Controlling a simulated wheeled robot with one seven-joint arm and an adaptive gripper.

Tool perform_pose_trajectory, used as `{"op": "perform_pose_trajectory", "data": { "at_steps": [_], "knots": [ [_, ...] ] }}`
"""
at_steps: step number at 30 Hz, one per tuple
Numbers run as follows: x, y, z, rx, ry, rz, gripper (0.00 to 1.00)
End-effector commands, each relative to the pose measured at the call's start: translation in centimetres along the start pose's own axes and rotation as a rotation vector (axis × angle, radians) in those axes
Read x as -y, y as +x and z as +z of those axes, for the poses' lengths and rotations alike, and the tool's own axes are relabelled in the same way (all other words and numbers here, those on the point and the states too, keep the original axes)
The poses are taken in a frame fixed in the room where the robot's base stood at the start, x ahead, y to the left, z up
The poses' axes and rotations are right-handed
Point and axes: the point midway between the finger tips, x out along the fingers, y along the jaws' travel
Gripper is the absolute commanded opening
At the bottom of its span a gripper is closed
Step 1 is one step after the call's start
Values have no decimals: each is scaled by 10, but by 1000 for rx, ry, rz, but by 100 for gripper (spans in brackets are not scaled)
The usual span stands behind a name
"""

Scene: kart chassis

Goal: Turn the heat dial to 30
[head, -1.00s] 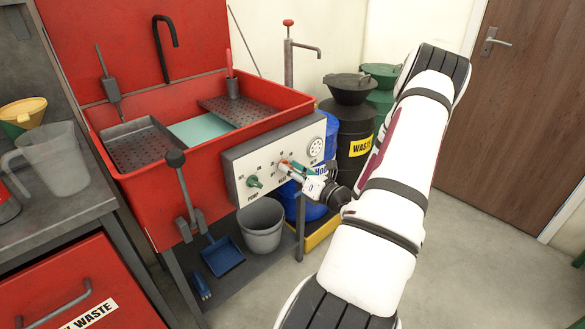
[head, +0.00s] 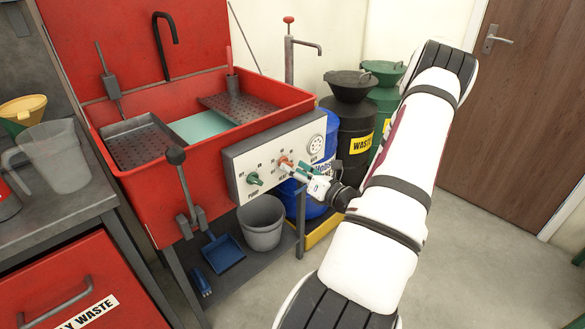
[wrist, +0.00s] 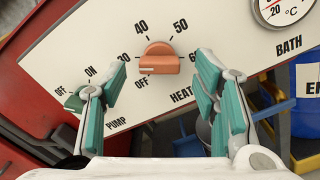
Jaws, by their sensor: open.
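The orange heat dial (wrist: 160,58) is on the white control panel. Its bar lies roughly level in the wrist view, and a pale mark on its left end faces the area between 30 and OFF. In the head view the dial (head: 285,162) shows just beyond my fingertips. My gripper (wrist: 162,72) is open, with one teal-padded finger to the left of the dial and one to the right. Gaps show between both fingers and the dial, so it is not gripped. In the head view my gripper (head: 298,170) is in front of the panel. The left finger partly covers the 30.
The green pump dial (wrist: 73,103) is left of my left finger. A bath thermometer (wrist: 283,10) is at the panel's upper right. The red sink (head: 150,205) carries the panel (head: 240,160). A lever (head: 182,190), grey bucket (head: 261,222) and waste drum (head: 352,130) are nearby.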

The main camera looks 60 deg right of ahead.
Motion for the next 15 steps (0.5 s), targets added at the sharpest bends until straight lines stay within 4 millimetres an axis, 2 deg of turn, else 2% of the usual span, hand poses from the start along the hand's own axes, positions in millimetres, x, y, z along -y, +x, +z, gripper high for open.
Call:
{"op": "perform_pose_trajectory", "data": {
  "at_steps": [9,15],
  "knots": [
    [1,-65,0,2,0,-4,55],
    [1,-93,0,2,0,-2,55]
  ]
}}
